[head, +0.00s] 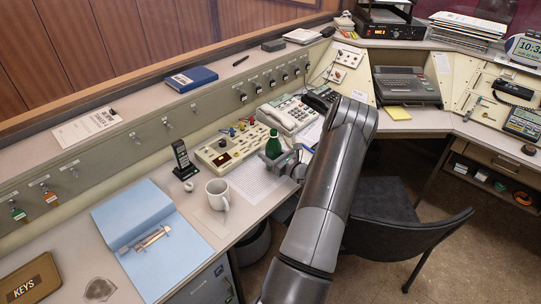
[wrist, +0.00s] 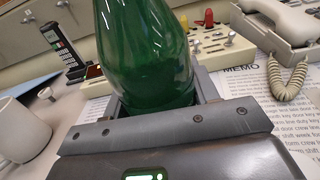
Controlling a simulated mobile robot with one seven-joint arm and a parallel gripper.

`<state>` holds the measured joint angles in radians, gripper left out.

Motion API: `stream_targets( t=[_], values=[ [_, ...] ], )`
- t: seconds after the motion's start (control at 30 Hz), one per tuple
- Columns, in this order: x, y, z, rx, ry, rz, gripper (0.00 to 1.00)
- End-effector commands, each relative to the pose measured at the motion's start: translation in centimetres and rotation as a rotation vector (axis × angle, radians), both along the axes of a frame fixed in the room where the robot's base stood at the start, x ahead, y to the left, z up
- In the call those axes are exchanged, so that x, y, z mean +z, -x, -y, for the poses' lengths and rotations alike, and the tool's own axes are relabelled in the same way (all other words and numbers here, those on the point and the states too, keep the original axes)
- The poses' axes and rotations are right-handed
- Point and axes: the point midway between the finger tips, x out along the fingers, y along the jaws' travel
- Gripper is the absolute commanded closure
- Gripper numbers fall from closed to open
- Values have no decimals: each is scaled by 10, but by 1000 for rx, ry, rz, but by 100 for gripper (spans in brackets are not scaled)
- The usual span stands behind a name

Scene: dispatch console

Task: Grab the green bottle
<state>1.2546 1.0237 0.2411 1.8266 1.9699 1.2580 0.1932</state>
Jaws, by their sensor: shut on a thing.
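The green bottle (head: 273,146) stands upright at the front part of the console desk, beside the beige button panel. My gripper (head: 282,160) is around its lower part, shut on it. In the wrist view the green bottle (wrist: 146,50) fills the upper middle, between the grey fingers of my gripper (wrist: 160,108). The bottle's base is hidden behind the gripper, so I cannot tell whether it touches the desk. Its top is cut off in the wrist view.
A white mug (head: 217,194) and a black handset (head: 182,158) stand left of the bottle. The button panel (head: 232,149) and a desk phone (head: 290,115) are behind it. Memo paper (head: 256,180) lies below it. A dark chair (head: 395,215) stands right of my arm.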

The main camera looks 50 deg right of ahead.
Motion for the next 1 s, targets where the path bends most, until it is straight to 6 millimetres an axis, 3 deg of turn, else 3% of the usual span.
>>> stream_targets(
  t=[0.33,1.0],
  values=[
    [34,0,0,0,3,2,73],
    [79,74,23,-2,2,0,73]
  ],
)
